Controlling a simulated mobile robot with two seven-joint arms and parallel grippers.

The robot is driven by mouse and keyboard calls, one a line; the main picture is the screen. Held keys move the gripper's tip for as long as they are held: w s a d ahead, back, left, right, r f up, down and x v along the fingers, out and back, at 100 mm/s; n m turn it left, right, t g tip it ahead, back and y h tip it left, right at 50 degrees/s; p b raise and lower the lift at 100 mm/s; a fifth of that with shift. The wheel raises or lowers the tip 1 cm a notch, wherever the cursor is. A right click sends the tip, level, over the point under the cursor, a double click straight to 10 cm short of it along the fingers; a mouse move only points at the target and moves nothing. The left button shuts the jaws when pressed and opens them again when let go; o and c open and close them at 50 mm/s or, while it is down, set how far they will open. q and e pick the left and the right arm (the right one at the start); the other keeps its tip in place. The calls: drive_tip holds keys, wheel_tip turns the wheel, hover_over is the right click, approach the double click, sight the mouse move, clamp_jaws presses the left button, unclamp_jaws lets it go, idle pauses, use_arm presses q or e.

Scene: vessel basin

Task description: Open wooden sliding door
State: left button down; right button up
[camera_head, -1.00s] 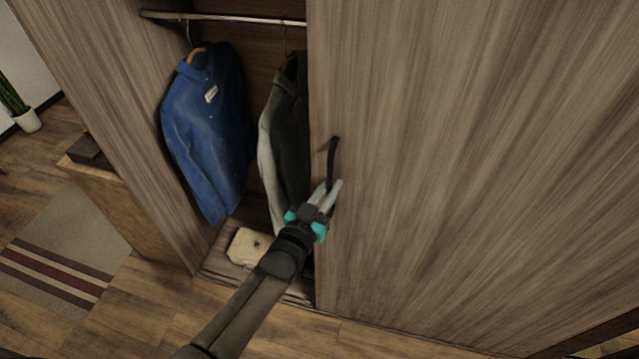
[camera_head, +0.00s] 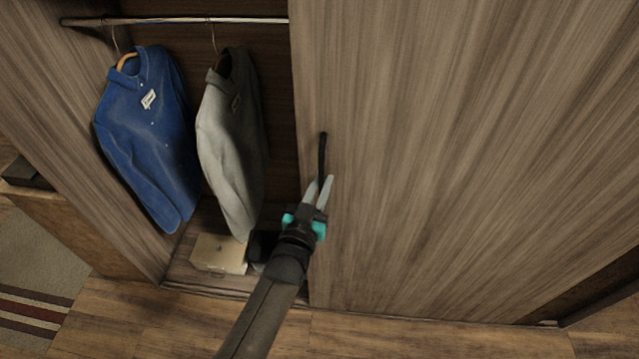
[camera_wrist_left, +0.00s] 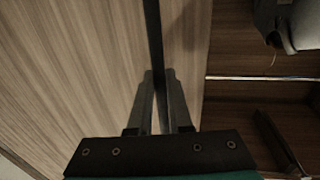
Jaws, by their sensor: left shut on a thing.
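The wooden sliding door (camera_head: 440,170) is a large brown wood-grain panel covering the right part of the wardrobe; its left edge stands clear of the left wall, leaving a wide gap. A dark vertical handle (camera_head: 323,150) sits near that left edge. My left gripper (camera_head: 321,184) is shut on the lower part of the handle. In the left wrist view the dark handle bar (camera_wrist_left: 155,45) runs down between my left gripper's fingers (camera_wrist_left: 160,100). The handle's lower end is hidden by the gripper. My right gripper is not in view.
In the opening hang a blue shirt (camera_head: 150,140) and a grey shirt (camera_head: 230,150) on a metal rail (camera_head: 190,20). A beige box (camera_head: 219,254) and a dark item lie on the wardrobe floor. A low wooden cabinet (camera_head: 70,235) stands left.

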use_arm(q)
drive_tip(key=c, duration=0.8)
unclamp_jaws()
drive_tip(key=shift+c, duration=0.2)
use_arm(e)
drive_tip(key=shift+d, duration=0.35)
use_arm(q)
drive_tip(key=v, duration=1.5)
drive_tip(key=shift+s, duration=0.1)
